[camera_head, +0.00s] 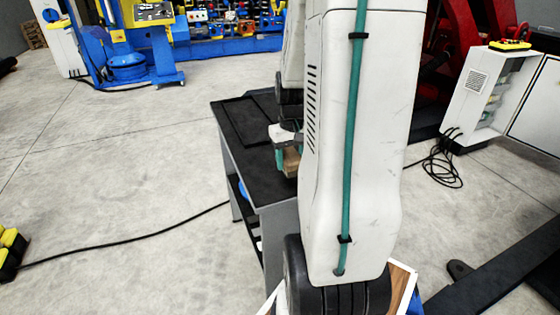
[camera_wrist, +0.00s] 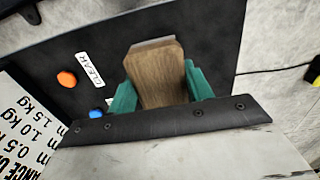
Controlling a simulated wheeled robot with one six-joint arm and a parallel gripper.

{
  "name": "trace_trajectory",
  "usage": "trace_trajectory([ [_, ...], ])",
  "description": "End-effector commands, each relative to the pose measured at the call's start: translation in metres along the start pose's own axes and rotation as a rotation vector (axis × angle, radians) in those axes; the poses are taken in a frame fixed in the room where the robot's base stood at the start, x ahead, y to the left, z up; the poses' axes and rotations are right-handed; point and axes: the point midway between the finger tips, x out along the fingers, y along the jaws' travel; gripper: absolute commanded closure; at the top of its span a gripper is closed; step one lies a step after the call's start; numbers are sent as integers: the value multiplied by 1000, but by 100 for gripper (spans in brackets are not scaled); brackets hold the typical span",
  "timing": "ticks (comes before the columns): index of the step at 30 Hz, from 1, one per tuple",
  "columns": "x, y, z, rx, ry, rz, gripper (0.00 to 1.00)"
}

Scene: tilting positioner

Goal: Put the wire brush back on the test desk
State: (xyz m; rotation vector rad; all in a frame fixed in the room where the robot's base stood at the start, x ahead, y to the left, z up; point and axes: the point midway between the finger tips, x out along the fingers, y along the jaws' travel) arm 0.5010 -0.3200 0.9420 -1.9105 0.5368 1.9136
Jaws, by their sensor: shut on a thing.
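My gripper (camera_head: 288,158) is shut on the wire brush, with one green finger on each side of its wooden body. The brush (camera_head: 292,162) shows as a small brown block in the head view, partly hidden by my arm. In the wrist view its wood (camera_wrist: 158,75) fills the space between the green fingers (camera_wrist: 123,98). The bristles are hidden. The test desk (camera_head: 238,118) has a black top and grey legs, and the brush is over it. I cannot tell whether the brush touches the top.
In the wrist view an orange disc (camera_wrist: 67,79), a blue disc (camera_wrist: 96,113) and a "CLEAR" label (camera_wrist: 90,69) lie on the dark surface (camera_wrist: 60,40). A white printed sheet (camera_wrist: 30,140) is at left. A black cable (camera_head: 135,240) crosses the floor. An open white cabinet (camera_head: 485,95) stands right.

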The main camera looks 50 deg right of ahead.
Motion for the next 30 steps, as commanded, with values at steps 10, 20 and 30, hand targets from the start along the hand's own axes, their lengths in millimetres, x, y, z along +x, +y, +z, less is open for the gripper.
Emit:
trace_trajectory([
  [10, 6, -12, -52, 0, -1, 0, 74],
  [20, 40, -11, -53, 1, -2, 0, 74],
  [30, 43, -12, -53, 1, -1, 0, 74],
])
